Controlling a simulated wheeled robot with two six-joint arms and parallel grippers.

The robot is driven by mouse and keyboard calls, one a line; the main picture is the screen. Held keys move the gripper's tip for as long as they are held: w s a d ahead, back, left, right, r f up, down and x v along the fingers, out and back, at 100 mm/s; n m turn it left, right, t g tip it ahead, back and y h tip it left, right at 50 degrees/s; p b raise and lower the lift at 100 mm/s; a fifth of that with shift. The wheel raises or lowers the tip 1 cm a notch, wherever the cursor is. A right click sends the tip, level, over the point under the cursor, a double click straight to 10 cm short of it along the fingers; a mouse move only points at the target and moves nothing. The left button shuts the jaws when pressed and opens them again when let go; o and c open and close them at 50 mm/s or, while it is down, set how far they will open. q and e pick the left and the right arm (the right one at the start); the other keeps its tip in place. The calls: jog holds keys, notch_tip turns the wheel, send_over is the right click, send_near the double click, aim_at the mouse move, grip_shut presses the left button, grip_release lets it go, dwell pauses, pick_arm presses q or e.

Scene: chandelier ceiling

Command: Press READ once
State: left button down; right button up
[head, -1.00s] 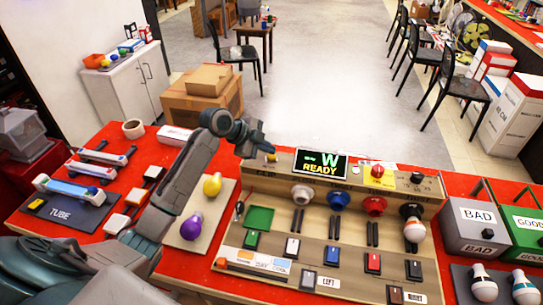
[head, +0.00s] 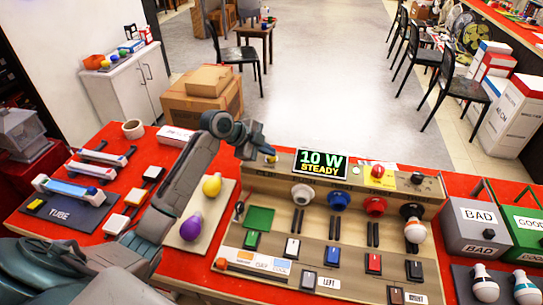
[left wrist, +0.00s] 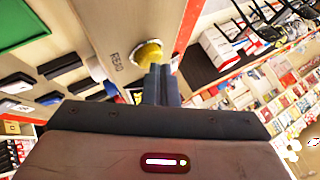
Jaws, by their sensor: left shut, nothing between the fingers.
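In the head view the button (head: 271,159) shows at the panel's left end. My left gripper (head: 266,150) is shut and empty, its tips at the button. In the left wrist view its fingers (left wrist: 158,72) overlap the button's edge; I cannot tell whether they press it. The display (head: 321,164) reads "10 W STEADY" in yellow-green. My right gripper is not in view.
A white bulb (head: 415,231) sits in the rightmost socket. A red-topped yellow button (head: 378,171) is further right on the panel. Yellow (head: 212,185) and purple (head: 191,227) bulbs lie left of the board. BAD (head: 478,228) and GOOD (head: 522,228) bins stand right.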

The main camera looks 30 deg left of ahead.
aim_at(268, 157)
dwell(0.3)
pick_arm(q)
jog(key=shift+r+p, duration=0.7)
jog(key=shift+r, duration=0.15)
notch_tip(268, 157, up, 5)
jog(key=p, duration=0.3)
jog(key=shift+p, duration=0.4)
dwell(0.4)
